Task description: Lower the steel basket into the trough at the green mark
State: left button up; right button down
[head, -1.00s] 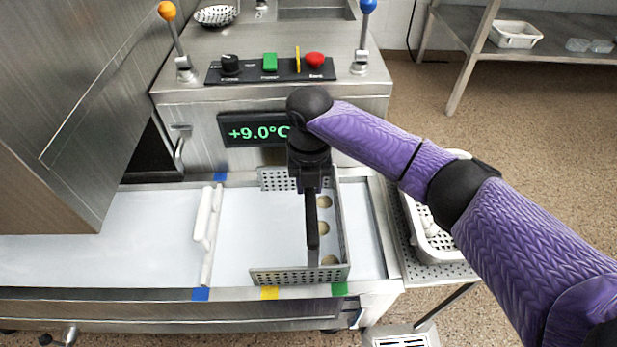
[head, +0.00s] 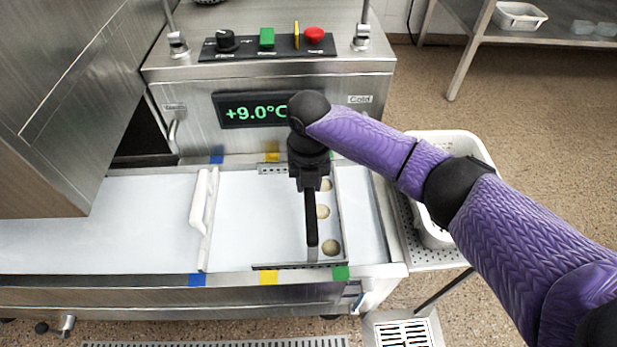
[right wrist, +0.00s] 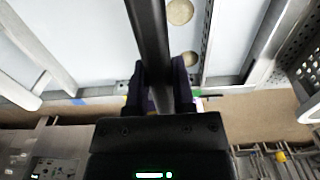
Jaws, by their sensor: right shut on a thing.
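The steel basket (head: 341,218) is perforated and sits down in the trough (head: 378,262), with little more than its upper rims showing above the pale surface. Its right wall lines up with the green mark (head: 340,273) on the front edge. Several tan round pieces (head: 323,211) show inside its right part. My right gripper (head: 309,187) is above the basket, shut on its black handle (head: 311,225). The handle also shows in the right wrist view (right wrist: 150,45). Whether the basket touches the trough floor is hidden. My left gripper is out of view.
A white bar divider (head: 203,205) crosses the trough left of the basket, by the blue mark (head: 197,280). A yellow mark (head: 269,278) lies between blue and green. A white basket (head: 447,146) stands at the right. A display (head: 253,108) reads +9.0°C.

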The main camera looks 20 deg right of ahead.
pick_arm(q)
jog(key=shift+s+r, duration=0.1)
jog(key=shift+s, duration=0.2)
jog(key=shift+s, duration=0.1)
pick_arm(e)
jog(key=shift+f, duration=0.2)
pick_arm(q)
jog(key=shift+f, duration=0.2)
pick_arm(e)
jog(key=shift+f, duration=0.3)
jog(key=c, duration=0.7)
grip_release()
jog(key=shift+o, duration=1.4)
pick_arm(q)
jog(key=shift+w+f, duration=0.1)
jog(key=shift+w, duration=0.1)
pick_arm(e)
jog(key=shift+o, duration=0.2)
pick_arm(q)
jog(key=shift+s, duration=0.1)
